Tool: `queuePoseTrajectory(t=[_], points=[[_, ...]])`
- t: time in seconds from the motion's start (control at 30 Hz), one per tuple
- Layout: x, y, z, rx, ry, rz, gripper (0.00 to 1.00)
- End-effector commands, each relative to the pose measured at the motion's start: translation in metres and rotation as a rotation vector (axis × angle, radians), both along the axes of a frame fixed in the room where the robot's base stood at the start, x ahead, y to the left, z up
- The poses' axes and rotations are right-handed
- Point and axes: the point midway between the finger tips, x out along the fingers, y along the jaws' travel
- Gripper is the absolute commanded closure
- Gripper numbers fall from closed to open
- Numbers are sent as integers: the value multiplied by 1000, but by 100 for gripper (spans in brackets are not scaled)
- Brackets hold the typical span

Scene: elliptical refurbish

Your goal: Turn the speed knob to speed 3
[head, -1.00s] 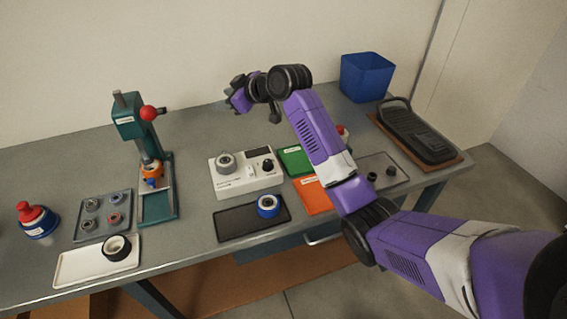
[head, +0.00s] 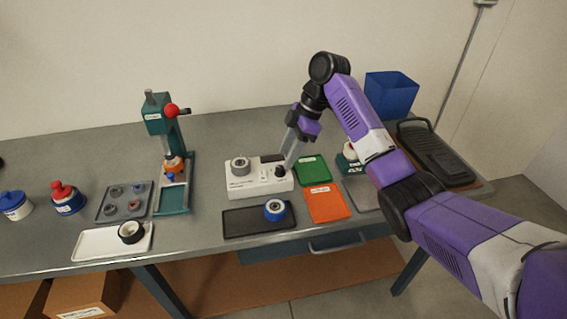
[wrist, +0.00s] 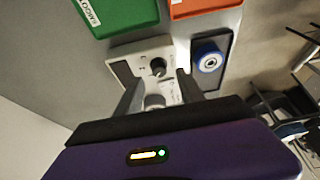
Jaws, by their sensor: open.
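The white control box (head: 245,188) stands on the grey bench in the middle of the head view. Its black speed knob (head: 280,172) is at the right end of its top. In the wrist view the box (wrist: 124,73) and the dark knob (wrist: 158,66) show ahead of the fingers. My gripper (head: 287,166) points down at the knob, fingers open and empty. In the wrist view the knob appears between the two fingertips of my gripper (wrist: 161,75). I cannot tell whether they touch it. The speed marks are too small to read.
A grey ring (head: 240,163) sits on the box's left end. A black tray (head: 245,224) with a blue roller (head: 275,210) lies in front. Green (head: 313,171) and orange (head: 327,204) trays lie to the right. A green press (head: 160,125) stands to the left.

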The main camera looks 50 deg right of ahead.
Motion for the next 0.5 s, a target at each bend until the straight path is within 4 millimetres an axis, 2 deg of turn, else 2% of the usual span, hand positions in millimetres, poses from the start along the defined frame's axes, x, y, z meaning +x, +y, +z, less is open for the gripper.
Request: queuePoseTrajectory(t=[0.2,0.5], points=[[6,9,-27,0,0,-2,54],[9,13,-38,-2,-2,-3,54]])
